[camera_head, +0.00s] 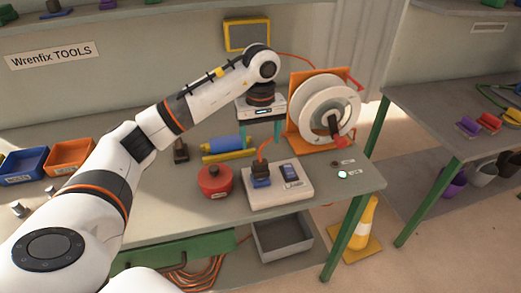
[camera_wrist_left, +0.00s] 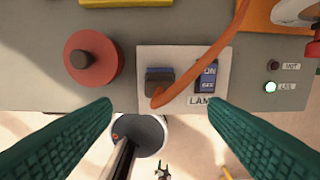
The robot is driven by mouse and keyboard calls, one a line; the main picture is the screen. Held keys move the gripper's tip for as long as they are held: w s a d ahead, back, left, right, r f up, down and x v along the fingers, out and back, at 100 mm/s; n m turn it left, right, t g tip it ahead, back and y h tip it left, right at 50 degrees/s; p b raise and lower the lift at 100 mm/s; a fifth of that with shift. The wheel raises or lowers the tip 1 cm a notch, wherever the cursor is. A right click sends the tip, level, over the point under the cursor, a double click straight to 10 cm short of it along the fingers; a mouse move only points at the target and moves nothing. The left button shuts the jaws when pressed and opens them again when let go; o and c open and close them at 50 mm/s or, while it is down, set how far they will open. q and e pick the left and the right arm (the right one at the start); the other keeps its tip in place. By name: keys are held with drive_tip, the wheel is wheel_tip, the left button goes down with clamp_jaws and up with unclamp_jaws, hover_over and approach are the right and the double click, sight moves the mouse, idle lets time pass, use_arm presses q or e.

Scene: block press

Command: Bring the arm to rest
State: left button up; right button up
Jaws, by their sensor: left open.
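My left arm reaches in from the left across the bench in the head view. My left gripper (camera_head: 263,132) points down above the back of a white lamp board (camera_head: 302,191), its teal fingers apart. In the left wrist view, the spread fingertips of the gripper (camera_wrist_left: 159,104) have nothing between them. A dark plug on an orange cable (camera_wrist_left: 158,82) sits on the board, beside a blue switch (camera_wrist_left: 207,76) marked ON and OFF. My right gripper does not show.
A cable reel (camera_head: 325,105) stands behind right. A pale green LIVE light (camera_head: 342,174) glows at right. Blue (camera_head: 22,166) and orange (camera_head: 70,157) bins are at left.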

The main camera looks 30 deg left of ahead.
use_arm(q)
drive_tip(key=shift+r, duration=0.25)
idle(0.3)
